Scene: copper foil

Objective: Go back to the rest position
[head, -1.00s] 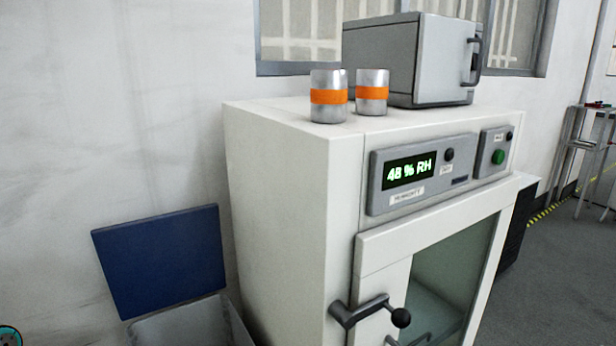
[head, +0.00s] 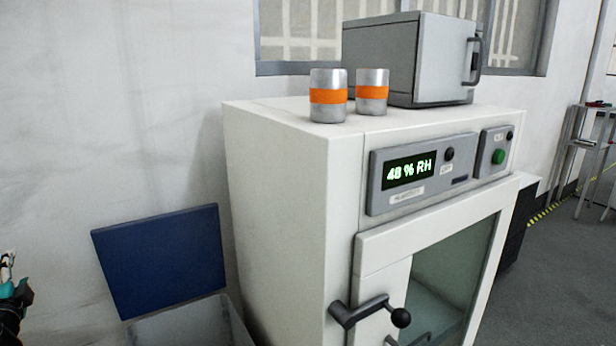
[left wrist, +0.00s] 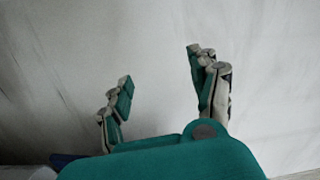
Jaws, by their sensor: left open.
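My left gripper (left wrist: 163,78) is open in the left wrist view, its two teal and grey fingers apart with nothing between them and a pale wall behind. In the head view part of my left arm or hand (head: 14,295) shows at the lower left edge, apart from the cabinet and the blue panel; its fingertips cannot be made out clearly there. My right gripper is in neither view.
A white cabinet (head: 285,190) with a humidity display reading 48 % RH stands in the middle, its door handle (head: 370,312) jutting forward. Two orange-banded metal canisters (head: 328,112) and a grey box (head: 385,60) stand on top. A blue panel (head: 160,262) stands tilted above a grey bin (head: 185,325).

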